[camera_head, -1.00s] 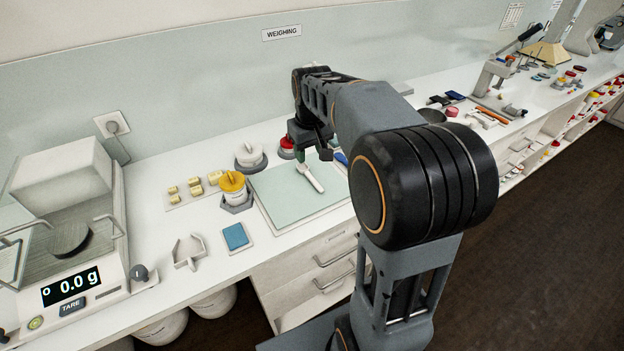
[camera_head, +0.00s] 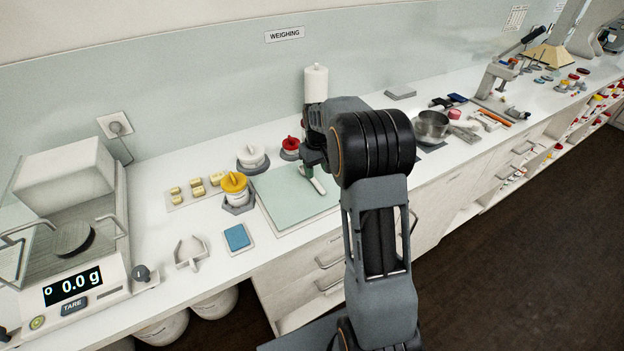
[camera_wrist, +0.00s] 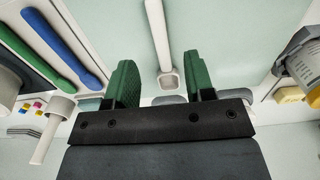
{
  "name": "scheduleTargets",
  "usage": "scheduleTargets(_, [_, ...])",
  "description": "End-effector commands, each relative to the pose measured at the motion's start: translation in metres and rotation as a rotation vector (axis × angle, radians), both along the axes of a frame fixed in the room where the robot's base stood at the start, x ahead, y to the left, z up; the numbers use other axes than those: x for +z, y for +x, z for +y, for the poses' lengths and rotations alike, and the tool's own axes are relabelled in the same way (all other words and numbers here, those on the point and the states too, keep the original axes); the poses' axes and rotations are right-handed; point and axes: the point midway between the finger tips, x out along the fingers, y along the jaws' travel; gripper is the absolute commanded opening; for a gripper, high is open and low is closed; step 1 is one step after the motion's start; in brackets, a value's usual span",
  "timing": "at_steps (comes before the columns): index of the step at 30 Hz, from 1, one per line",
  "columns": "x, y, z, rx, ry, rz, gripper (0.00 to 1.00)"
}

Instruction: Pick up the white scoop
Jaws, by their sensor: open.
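The white scoop (camera_head: 316,184) lies on the pale green mat (camera_head: 285,203), its handle end toward the front right. In the wrist view the scoop (camera_wrist: 157,35) shows as a long handle with a small square bowl. My gripper (camera_head: 305,168) is over the back of the mat, at the scoop's bowl end; my wrist partly hides this area. In the wrist view my gripper (camera_wrist: 160,82) is open, its green fingers one on each side of the scoop's bowl end, with nothing between them held. I cannot tell how high the fingertips are above the mat.
A yellow-lidded jar (camera_head: 235,187), a white-lidded jar (camera_head: 252,156) and a red-lidded jar (camera_head: 290,147) stand beside the mat. A blue spatula (camera_wrist: 65,50) and a green one (camera_wrist: 35,52) lie close by. A balance (camera_head: 75,240) stands at far left.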

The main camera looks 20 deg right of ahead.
Motion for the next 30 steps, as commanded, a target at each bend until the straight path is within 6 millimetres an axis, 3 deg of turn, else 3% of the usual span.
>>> scheduleTargets(13, [-0.047, -0.001, 0.000, 0.000, 0.001, 0.002, 0.49])
scheduleTargets(23, [-0.054, -0.001, 0.000, 0.000, 0.000, 0.000, 0.49])
scheduleTargets(30, [-0.053, -0.001, 0.000, 0.000, 0.000, 0.000, 0.28])
